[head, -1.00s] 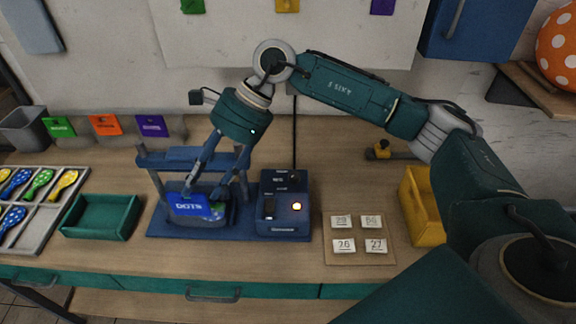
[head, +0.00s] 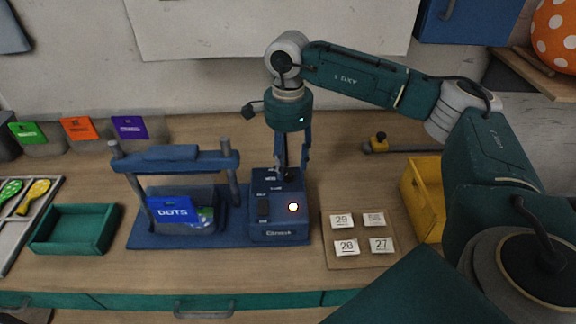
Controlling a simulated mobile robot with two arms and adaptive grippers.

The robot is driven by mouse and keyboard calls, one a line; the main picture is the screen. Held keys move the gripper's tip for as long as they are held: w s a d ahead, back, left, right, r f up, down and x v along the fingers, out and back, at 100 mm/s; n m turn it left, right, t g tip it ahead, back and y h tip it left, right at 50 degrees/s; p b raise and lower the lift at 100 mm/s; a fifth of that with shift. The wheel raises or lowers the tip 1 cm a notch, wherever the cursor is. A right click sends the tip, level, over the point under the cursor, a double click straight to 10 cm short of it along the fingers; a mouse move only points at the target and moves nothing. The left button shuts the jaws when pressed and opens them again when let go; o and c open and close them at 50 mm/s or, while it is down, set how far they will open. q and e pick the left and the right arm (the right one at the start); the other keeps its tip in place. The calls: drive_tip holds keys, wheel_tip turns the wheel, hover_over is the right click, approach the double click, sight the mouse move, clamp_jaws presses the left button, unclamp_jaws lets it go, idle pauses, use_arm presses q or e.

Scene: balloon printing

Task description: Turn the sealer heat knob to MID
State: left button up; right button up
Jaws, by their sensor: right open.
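The sealer (head: 180,160) is a blue press with two posts and a crossbar on a blue base. Its control box (head: 281,220) stands at the right end, with a dark switch and a lit round light (head: 293,208) on the front panel. My right gripper (head: 291,172) points down at the back top of the control box. Its fingers are open and hide the upper part of the panel, so the heat knob cannot be made out. A blue DOTS card or packet (head: 174,209) sits in the press. My left gripper is not in view.
A green tray (head: 117,230) lies left of the sealer. A board (head: 330,262) with several number tags lies to its right, then a yellow bin (head: 408,200). Coloured cards in holders (head: 43,149) stand at the back left.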

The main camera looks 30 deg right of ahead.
sight(288, 172)
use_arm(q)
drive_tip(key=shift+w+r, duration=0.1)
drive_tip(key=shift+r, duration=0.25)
use_arm(e)
drive_tip(key=shift+f, duration=1.5)
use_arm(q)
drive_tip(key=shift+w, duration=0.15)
use_arm(e)
drive_tip(key=shift+c, duration=0.6)
clamp_jaws()
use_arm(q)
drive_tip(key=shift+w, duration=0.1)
